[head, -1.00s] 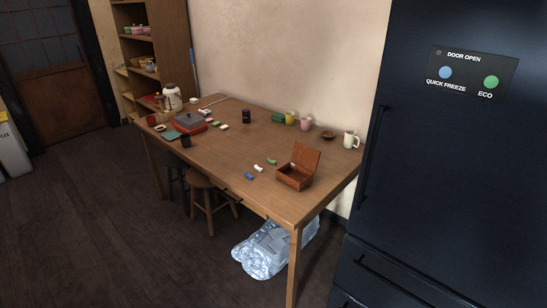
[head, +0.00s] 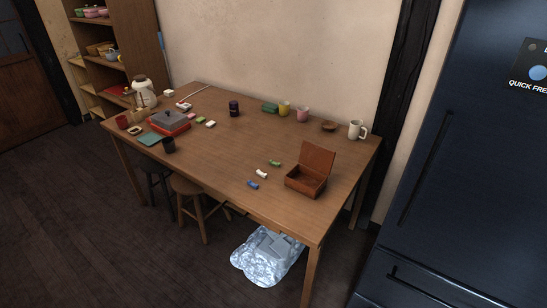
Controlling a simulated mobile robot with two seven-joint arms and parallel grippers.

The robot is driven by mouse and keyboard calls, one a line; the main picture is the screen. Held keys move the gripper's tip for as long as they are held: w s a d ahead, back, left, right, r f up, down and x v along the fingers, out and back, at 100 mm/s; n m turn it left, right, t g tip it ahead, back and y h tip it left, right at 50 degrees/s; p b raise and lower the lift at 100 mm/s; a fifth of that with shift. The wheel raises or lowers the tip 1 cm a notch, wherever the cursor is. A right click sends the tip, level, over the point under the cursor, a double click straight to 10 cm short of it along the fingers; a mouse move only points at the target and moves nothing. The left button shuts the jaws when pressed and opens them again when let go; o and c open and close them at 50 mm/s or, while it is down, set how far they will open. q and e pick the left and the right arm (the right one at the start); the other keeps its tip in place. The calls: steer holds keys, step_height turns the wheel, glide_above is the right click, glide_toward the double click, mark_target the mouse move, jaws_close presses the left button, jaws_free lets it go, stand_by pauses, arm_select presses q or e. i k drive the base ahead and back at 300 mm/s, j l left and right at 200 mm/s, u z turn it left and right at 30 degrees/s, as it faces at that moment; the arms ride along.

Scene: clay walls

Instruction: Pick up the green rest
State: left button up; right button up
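A small green rest (head: 275,163) lies on the wooden table (head: 225,155), left of the open brown box (head: 306,181). A small white piece (head: 262,173) and a small blue piece (head: 253,184) lie in a row with it toward the table's front edge. The green rest is apart from the box and nothing covers it. Neither of my grippers is in view.
A mug (head: 357,130), a small bowl (head: 328,126), pink (head: 303,114) and yellow (head: 284,108) cups and a dark jar (head: 234,108) stand toward the back. Stools (head: 200,195) stand at the front; a bag (head: 268,255) lies below.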

mark_target(271, 162)
steer(key=i+j+z, duration=0.1)
steer(key=j, duration=0.25)
steer(key=i+j+z, duration=0.1)
steer(key=i+j, duration=0.2)
steer(key=i+j+z, duration=0.1)
steer(key=j, duration=0.3)
steer(key=i+j+z, duration=0.1)
steer(key=i+j, duration=0.15)
steer(key=i+j+z, duration=0.1)
steer(key=j, duration=0.4)
steer(key=i, duration=0.05)
